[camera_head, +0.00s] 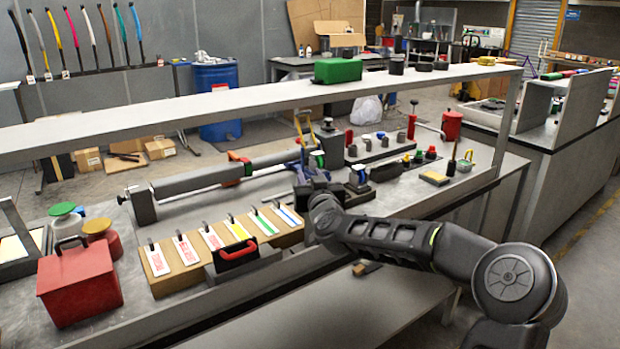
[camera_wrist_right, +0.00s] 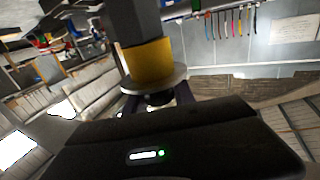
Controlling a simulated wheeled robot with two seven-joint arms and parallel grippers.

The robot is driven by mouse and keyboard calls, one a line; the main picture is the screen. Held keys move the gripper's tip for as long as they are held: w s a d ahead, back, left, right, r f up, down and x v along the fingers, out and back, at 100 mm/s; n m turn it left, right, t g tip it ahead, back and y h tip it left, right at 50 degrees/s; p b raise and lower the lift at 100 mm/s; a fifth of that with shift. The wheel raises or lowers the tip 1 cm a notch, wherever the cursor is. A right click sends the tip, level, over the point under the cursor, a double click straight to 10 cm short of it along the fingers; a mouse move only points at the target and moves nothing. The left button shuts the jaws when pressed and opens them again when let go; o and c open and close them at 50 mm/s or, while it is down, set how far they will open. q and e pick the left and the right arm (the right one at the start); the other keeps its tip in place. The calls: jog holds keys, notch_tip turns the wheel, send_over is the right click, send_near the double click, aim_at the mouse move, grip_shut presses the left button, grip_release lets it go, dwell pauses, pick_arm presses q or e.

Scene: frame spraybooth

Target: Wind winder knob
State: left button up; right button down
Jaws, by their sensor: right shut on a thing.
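My right gripper (camera_head: 310,178) reaches in from the right over the front of the workbench, beside the long grey tube assembly (camera_head: 215,177). In the right wrist view, its dark fingers are shut on a small black part, seemingly the winder knob (camera_wrist_right: 158,98). The knob sits against a pale round disc (camera_wrist_right: 160,79), next to a dark post with a yellow band (camera_wrist_right: 149,60). The gripper's dark body hides much of the lower wrist view. In the head view the gripper and wrist cover the knob. My left gripper is not in view.
A wooden rack (camera_head: 180,277) with several labelled, coloured cards stands left of my right gripper. A red box (camera_head: 80,285) stands at the bench's left end. A long grey shelf (camera_head: 215,106) spans above the bench. Small knobs and a yellow sponge (camera_head: 434,178) lie to the right.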

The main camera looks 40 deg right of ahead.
jog(key=shift+a+f+n+t+y+b, duration=0.2)
jog(key=shift+n+y+b, duration=0.45)
jog(key=shift+b, duration=0.5)
jog(key=shift+d+f+n+t+y+b, duration=0.1)
jog(key=shift+n+t+y+b, duration=0.25)
jog(key=shift+y+b, duration=0.65)
jog(key=shift+w+a+n+y+b, duration=0.1)
jog(key=shift+a+n+y+b, duration=0.05)
jog(key=shift+n+y+b, duration=0.2)
jog(key=shift+a+r+n+t+y, duration=0.15)
jog(key=shift+r+n+t+y, duration=0.25)
jog(key=shift+y, duration=0.4)
jog(key=shift+f, duration=0.1)
jog(key=c, duration=1.1)
grip_release()
jog(key=shift+s, duration=0.5)
jog(key=shift+s+a, duration=0.25)
jog(key=shift+s, duration=1.45)
jog(key=shift+s+a, duration=0.2)
jog(key=shift+s, duration=1.45)
